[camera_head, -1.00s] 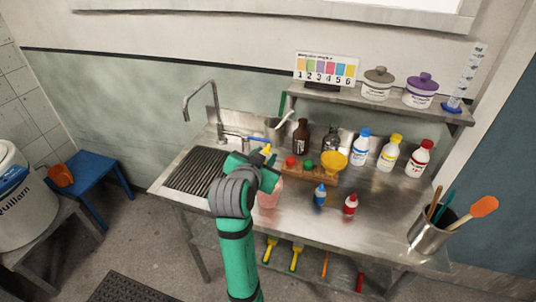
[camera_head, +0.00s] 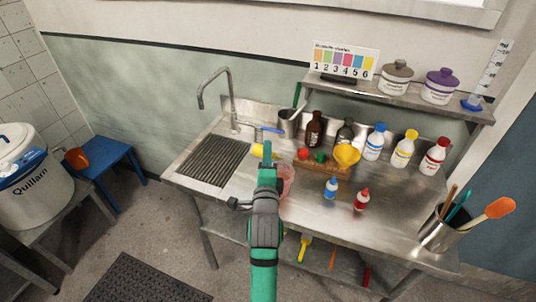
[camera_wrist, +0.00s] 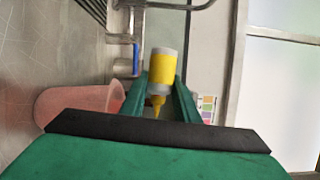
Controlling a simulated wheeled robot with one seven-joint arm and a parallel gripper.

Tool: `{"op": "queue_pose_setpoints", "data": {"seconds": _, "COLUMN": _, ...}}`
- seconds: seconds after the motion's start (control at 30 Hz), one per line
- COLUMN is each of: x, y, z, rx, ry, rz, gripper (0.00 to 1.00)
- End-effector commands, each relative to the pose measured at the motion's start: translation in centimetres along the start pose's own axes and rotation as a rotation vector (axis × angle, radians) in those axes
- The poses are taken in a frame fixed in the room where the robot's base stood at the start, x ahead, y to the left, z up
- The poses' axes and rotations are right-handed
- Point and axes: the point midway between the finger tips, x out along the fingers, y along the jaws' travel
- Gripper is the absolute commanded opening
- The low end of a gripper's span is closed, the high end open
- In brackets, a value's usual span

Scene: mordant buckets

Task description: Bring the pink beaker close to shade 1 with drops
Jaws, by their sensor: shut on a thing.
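The pink beaker (camera_head: 288,178) stands on the steel counter, partly hidden behind my arm. It shows at the left of the wrist view (camera_wrist: 70,104). My gripper (camera_head: 266,156) is shut on a yellow dropper bottle (camera_head: 257,150) above the counter beside the beaker. In the wrist view the bottle (camera_wrist: 162,70) sits between my fingers, its nozzle pointing to the bottom of the picture, so it lies about sideways. No drop is visible. The shade card (camera_head: 343,62) with numbered swatches stands on the shelf; shade 1 (camera_head: 319,57) is its leftmost swatch, orange-yellow.
Blue (camera_head: 331,188) and red (camera_head: 362,199) dropper bottles stand right of the beaker. Behind them are a wooden rack (camera_head: 325,168), a yellow funnel (camera_head: 346,155) and several capped bottles. The sink and tap (camera_head: 232,100) are left; a tool pot (camera_head: 438,232) is at the right.

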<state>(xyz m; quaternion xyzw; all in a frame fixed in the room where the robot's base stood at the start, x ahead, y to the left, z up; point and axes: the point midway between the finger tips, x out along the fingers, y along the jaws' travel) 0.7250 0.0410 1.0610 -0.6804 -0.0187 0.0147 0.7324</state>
Motion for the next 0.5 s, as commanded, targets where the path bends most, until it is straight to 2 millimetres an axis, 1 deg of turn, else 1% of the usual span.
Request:
{"op": "queue_pose_setpoints", "data": {"seconds": 0.13, "x": 0.05, "y": 0.21, "z": 0.25, "rx": 0.152, "ry": -0.005, "rz": -0.062, "gripper": 0.06}}
{"op": "queue_pose_setpoints", "data": {"seconds": 0.2, "x": -0.01, "y": 0.00, "z": 0.02, "rx": 0.223, "ry": -0.005, "rz": -0.092, "gripper": 0.06}}
{"op": "queue_pose_setpoints", "data": {"seconds": 0.5, "x": -0.21, "y": -0.67, "z": -0.40, "rx": 0.471, "ry": -0.012, "rz": -0.196, "gripper": 0.06}}
